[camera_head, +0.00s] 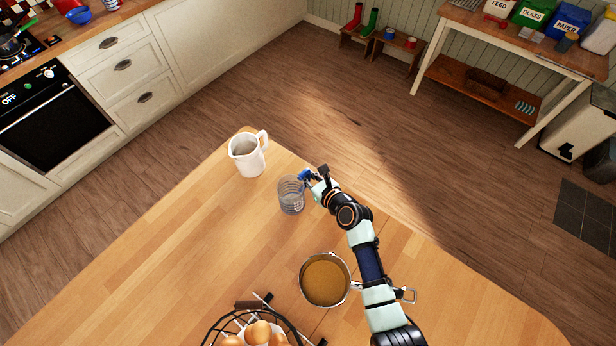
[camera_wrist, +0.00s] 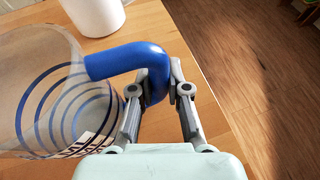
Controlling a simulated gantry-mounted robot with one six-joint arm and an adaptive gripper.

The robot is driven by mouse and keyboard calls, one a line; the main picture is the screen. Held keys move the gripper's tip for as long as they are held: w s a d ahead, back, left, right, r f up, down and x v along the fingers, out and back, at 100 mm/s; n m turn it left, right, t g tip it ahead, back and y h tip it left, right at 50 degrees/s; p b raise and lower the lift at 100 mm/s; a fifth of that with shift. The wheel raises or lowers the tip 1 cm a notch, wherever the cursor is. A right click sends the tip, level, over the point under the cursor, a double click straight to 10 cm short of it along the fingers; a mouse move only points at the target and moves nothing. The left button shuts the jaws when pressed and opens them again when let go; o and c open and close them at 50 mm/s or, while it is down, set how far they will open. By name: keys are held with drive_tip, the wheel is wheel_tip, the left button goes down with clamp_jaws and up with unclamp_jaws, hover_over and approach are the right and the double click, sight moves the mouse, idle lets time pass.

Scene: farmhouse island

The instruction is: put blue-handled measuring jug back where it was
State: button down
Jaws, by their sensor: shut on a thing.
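The blue-handled measuring jug (camera_head: 291,196) is clear with measuring lines and is near the right edge of the wooden island top. Its clear body with dark blue rings (camera_wrist: 50,95) fills the left of the wrist view. My gripper (camera_head: 313,178) is at the jug's right side. In the wrist view my gripper (camera_wrist: 160,88) is shut on the blue handle, one finger on each side. The jug looks upright. I cannot tell whether its base touches the island top.
A white pitcher (camera_head: 248,156) stands just beyond the jug, near the island's far corner. A round metal-rimmed pan (camera_head: 326,280) with brown contents and a wire basket of eggs (camera_head: 258,332) are nearer. The island's left side (camera_head: 150,270) is clear.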

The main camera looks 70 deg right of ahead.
drive_tip(key=shift+f, duration=0.1)
drive_tip(key=c, duration=1.2)
unclamp_jaws()
drive_tip(key=shift+o, duration=0.2)
drive_tip(key=p+v, duration=0.1)
drive_tip(key=v, duration=1.1)
drive_tip(key=shift+w, duration=0.1)
